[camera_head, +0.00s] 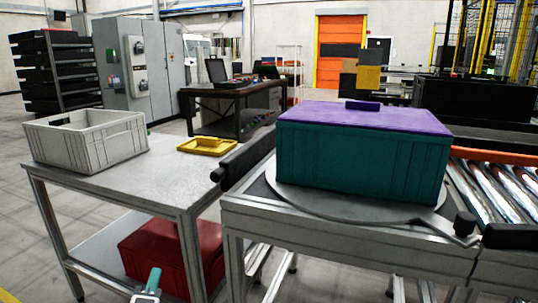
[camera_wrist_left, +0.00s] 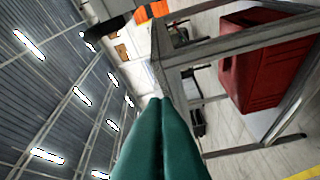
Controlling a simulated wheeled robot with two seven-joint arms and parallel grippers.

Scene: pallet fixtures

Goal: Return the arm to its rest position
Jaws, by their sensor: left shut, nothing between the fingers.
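My left gripper (camera_head: 154,274) shows at the bottom edge of the head view, low in front of the metal side table (camera_head: 165,172). In the left wrist view its two teal fingers (camera_wrist_left: 160,104) lie together, shut and empty. They touch nothing that I can see. Most of the left arm is out of the picture. My right gripper is in neither view.
A red crate (camera_head: 160,252) sits on the table's lower shelf, close behind the gripper. A grey crate (camera_head: 92,147) and a yellow tray (camera_head: 207,146) are on top. A teal crate (camera_head: 362,165) with a purple lid (camera_head: 365,117) stands on the turntable (camera_head: 340,207), beside rollers (camera_head: 497,192).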

